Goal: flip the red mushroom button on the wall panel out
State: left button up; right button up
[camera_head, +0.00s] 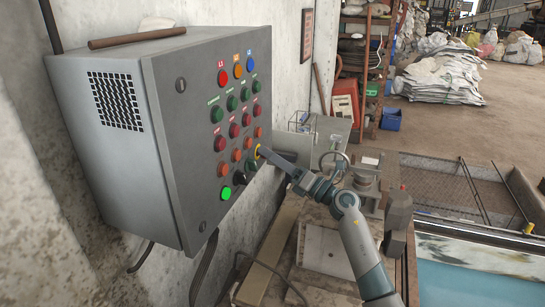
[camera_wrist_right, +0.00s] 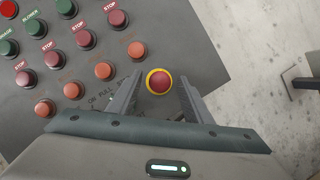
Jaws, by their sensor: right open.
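The red mushroom button (camera_wrist_right: 159,82) has a yellow ring and sits near the edge of the grey wall panel (camera_head: 168,150). In the head view only a bit of the yellow ring (camera_head: 257,152) shows; my right gripper hides the rest. My right gripper (camera_head: 265,153) reaches the panel from the right. In the right wrist view its fingers (camera_wrist_right: 160,88) are open, one on each side of the button. I cannot tell whether they touch it. My left gripper is not in view.
Rows of red, green and orange buttons (camera_wrist_right: 103,70) lie left of the mushroom button. Below it are a black knob (camera_head: 239,178) and a lit green button (camera_head: 226,193). A rod (camera_head: 137,37) lies on the panel box. A cluttered bench (camera_head: 325,246) stands below my right arm.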

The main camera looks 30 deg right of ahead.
grip_shut()
jog(key=shift+s+d+f, duration=0.1)
jog(key=shift+s+d, duration=0.15)
jog(key=shift+d, duration=0.05)
jog(key=shift+c, duration=1.8)
grip_release()
jog(key=o, duration=0.4)
jog(key=shift+s+d, duration=0.1)
jog(key=shift+s, duration=0.05)
jog(key=shift+c, duration=0.2)
jog(key=shift+s+d, duration=0.1)
jog(key=shift+s, duration=0.05)
